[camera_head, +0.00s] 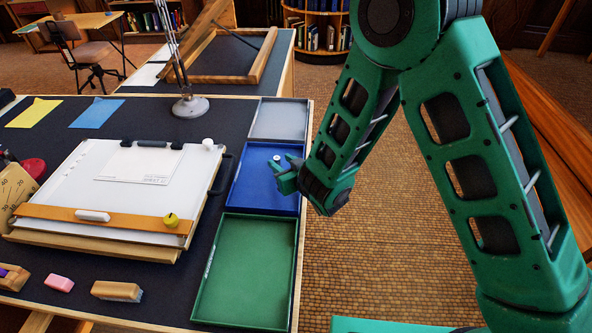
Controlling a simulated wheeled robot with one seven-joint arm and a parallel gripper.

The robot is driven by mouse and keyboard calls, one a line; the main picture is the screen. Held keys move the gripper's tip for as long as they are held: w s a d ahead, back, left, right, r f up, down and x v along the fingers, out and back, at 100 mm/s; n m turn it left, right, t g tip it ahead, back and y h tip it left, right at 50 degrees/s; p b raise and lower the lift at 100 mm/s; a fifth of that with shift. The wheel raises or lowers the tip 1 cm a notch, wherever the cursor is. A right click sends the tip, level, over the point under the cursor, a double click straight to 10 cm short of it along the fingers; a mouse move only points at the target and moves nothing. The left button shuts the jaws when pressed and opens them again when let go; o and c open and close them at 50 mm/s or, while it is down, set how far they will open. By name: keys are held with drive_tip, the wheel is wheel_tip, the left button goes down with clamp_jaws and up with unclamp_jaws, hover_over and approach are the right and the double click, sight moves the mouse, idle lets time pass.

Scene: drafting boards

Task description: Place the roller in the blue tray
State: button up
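The blue tray (262,197) lies at the right edge of the drafting table, between a grey tray and a green tray. My gripper (281,170) reaches over it from the right, its teal fingers apart. A small pale round thing with a dark centre (277,158) shows in the blue tray just beyond the fingertips. It may be the roller, but it is too small to be sure. I cannot tell whether a finger touches it. A white rounded piece (92,216) lies on the drawing board's wooden ledge.
The grey tray (280,118) is behind and the green tray (243,275) in front.

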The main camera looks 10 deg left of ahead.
drive_tip(key=v, duration=0.8)
drive_tip(key=shift+r, duration=0.2)
drive_tip(key=shift+d, duration=0.1)
